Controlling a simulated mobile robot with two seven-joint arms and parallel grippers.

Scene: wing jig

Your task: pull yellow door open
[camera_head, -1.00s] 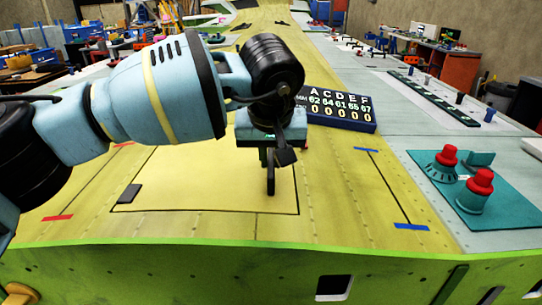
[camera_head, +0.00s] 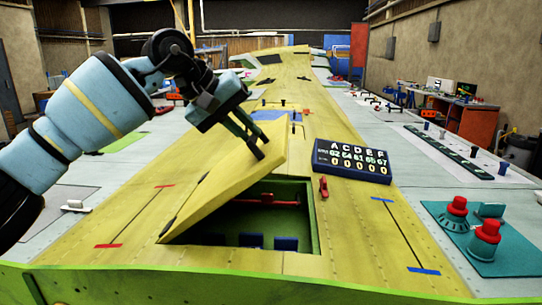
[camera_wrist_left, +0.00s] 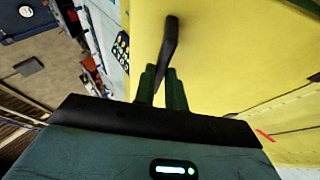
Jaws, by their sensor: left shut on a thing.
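The yellow door (camera_head: 222,190) is a panel in the wing's top skin. It stands tilted up, hinged along its left edge, with its right edge raised. My left gripper (camera_head: 259,152) is shut on the door's dark handle, near the raised edge. In the left wrist view, the gripper's fingers (camera_wrist_left: 162,88) close around the dark handle (camera_wrist_left: 170,40) in front of the yellow panel. Under the door, a green compartment (camera_head: 292,218) shows, with a red rod and several blue blocks inside; its left part is hidden by the door. My right gripper is not in view.
A dark counter board (camera_head: 352,161) lies right of the opening, with a small red clip (camera_head: 323,187) close to the opening's edge. A teal plate (camera_head: 470,232) with two red-topped knobs is at the right. Red and blue tape marks lie on the wing.

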